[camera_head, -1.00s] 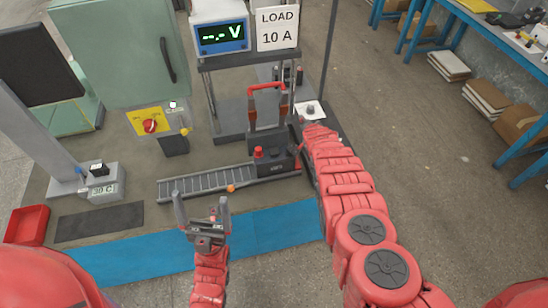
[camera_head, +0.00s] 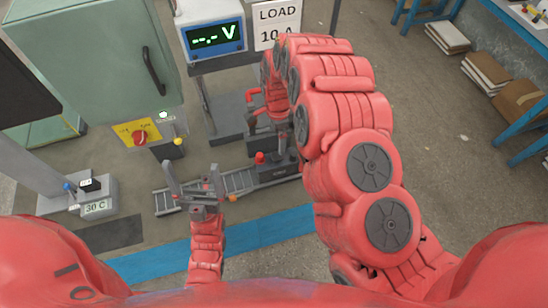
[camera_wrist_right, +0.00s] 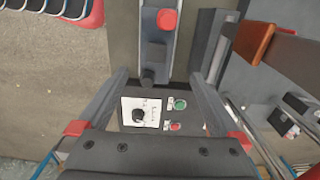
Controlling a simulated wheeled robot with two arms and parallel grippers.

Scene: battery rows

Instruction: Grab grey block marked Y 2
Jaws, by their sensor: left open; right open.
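I cannot make out a grey block marked Y 2 in either view. A small dark block with a pale marked top (camera_head: 91,185) sits on the grey stand labelled 30 C (camera_head: 98,204) at the left; its marking is too small to read. My left gripper (camera_head: 188,178) is open and empty in front of the roller rail (camera_head: 238,182).
A green cabinet (camera_head: 85,50) with a red rotary switch (camera_head: 140,138) stands at the left. A voltmeter (camera_head: 213,38) and LOAD 10 A sign (camera_head: 278,22) stand at the back. A red button (camera_head: 259,157) sits by the rail's right end. Blue workbenches (camera_head: 515,45) stand at the right.

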